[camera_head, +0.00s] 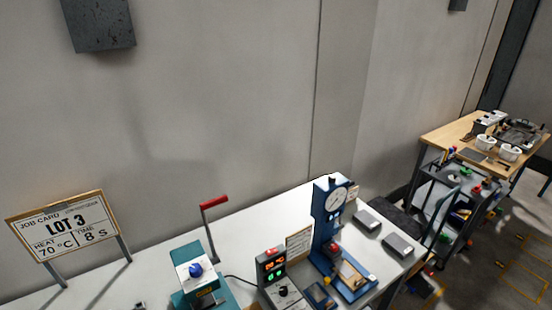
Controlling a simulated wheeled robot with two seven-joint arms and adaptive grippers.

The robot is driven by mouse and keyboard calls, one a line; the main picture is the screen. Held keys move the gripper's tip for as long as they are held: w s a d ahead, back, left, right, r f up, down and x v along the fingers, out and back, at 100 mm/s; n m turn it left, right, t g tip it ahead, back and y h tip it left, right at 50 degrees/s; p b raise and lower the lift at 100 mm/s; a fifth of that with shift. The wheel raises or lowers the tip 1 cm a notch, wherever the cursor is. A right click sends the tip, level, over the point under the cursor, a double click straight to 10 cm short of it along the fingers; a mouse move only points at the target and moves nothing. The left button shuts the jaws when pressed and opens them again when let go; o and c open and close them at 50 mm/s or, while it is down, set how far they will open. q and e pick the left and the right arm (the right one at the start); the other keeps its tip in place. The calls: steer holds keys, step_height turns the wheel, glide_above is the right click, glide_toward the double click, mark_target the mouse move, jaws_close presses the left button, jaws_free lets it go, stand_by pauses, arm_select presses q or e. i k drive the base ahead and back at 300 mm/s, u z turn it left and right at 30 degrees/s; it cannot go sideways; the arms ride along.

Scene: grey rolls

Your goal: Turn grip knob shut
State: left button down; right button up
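A teal device (187,252) stands at the front of the white bench, cut off by the bottom edge. A round blue knob (196,270) sits on its pale top plate. A lever with a red handle (214,202) rises behind it. A dark control box (270,266) with red and green digits stands to its right and has a black knob (283,291). I cannot tell from the view which knob is the grip knob or how far it is turned. Neither of my grippers is in view.
A job card sign (64,228) reads LOT 3, 70 °C, 8 s. A blue press with a dial (335,198) and two grey blocks stand on the white bench (300,203) at right. A dark cart (457,196) and wooden table (447,133) are farther right.

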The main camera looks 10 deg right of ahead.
mark_target(334, 247)
steer(key=u, duration=1.5)
steer(key=k, duration=1.15)
steer(key=z, duration=1.35)
steer(key=i, duration=0.5)
steer(key=z, duration=0.05)
